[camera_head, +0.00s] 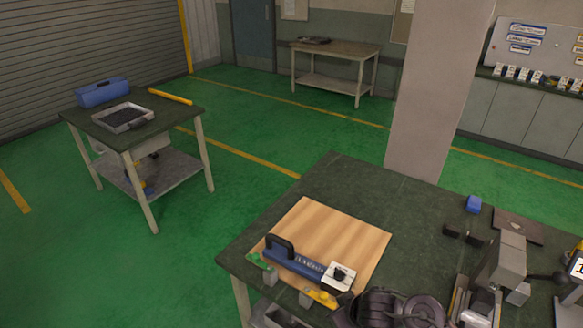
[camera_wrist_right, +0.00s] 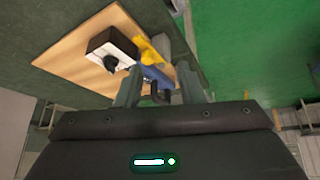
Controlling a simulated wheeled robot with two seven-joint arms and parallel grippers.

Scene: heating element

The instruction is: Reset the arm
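A blue bar-shaped tool (camera_head: 303,264) with a black handle (camera_head: 280,247) and a white-faced box with a black knob (camera_head: 339,277) lies along the near edge of a wooden board (camera_head: 335,235). In the right wrist view the knob box (camera_wrist_right: 112,55) is at upper left and the blue bar (camera_wrist_right: 158,76) is partly hidden. My right gripper (camera_wrist_right: 161,88) has its two fingers apart, with the black handle showing in the gap beyond them. I cannot tell whether the handle is between the fingers or only behind them. My left gripper is in no view.
The board is on a dark-topped workbench (camera_head: 365,190). A blue block (camera_head: 473,204) and grey equipment (camera_head: 503,258) stand at its right. A small table (camera_head: 135,140) holds a blue box (camera_head: 102,92) and a tray (camera_head: 123,118). A pillar (camera_head: 432,95) stands behind. Green floor is clear between.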

